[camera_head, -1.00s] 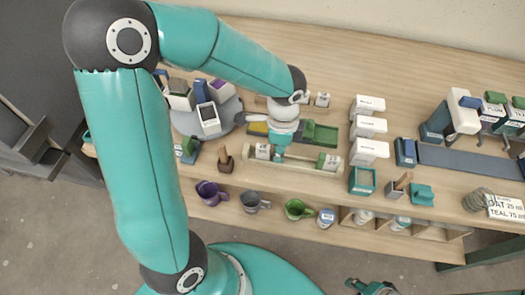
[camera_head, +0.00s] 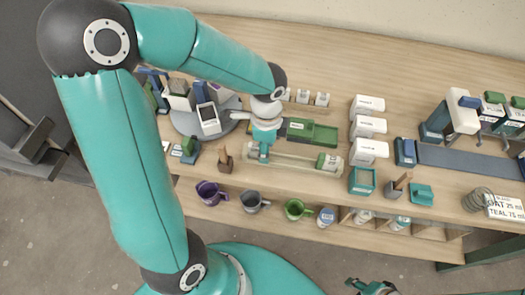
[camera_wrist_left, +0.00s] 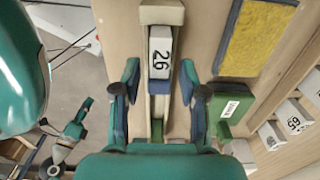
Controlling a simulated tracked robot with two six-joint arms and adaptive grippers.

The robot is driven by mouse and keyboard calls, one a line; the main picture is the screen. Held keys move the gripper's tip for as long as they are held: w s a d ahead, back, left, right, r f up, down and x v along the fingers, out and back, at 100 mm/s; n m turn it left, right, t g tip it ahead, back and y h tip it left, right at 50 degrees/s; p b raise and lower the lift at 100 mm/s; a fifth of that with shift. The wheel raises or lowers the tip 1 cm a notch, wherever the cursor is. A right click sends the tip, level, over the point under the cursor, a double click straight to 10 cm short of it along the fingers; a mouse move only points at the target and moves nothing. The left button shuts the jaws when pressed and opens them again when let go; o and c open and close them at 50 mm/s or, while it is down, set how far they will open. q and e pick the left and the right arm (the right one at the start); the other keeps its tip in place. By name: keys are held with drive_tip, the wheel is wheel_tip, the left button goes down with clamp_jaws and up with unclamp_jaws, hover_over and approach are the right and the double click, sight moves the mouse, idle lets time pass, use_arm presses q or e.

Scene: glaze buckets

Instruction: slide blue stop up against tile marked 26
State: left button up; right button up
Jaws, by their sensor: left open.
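The white tile marked 26 (camera_wrist_left: 160,58) sits on a narrow pale rail, close to the block at its end, in the left wrist view. The blue stop (camera_wrist_left: 157,88) shows small and partly hidden just below the tile; I cannot tell whether they touch. My left gripper (camera_wrist_left: 160,90) is open, with one finger on each side of the rail around the stop. In the head view my left gripper (camera_head: 263,154) is over the left end of the rail (camera_head: 298,164) and hides the tile and stop. My right gripper (camera_head: 374,287) is partly in view at the bottom edge.
A green block (camera_wrist_left: 232,106) stands right of the gripper, with a yellow pad (camera_wrist_left: 255,38) above it. White boxes (camera_head: 368,150) stand to the right, a round grey stand (camera_head: 187,122) to the left. Cups are in front.

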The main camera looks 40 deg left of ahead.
use_arm(q)
drive_tip(key=shift+r, duration=0.1)
wheel_tip(320, 180, up, 7)
drive_tip(key=p, duration=0.6)
idle(0.3)
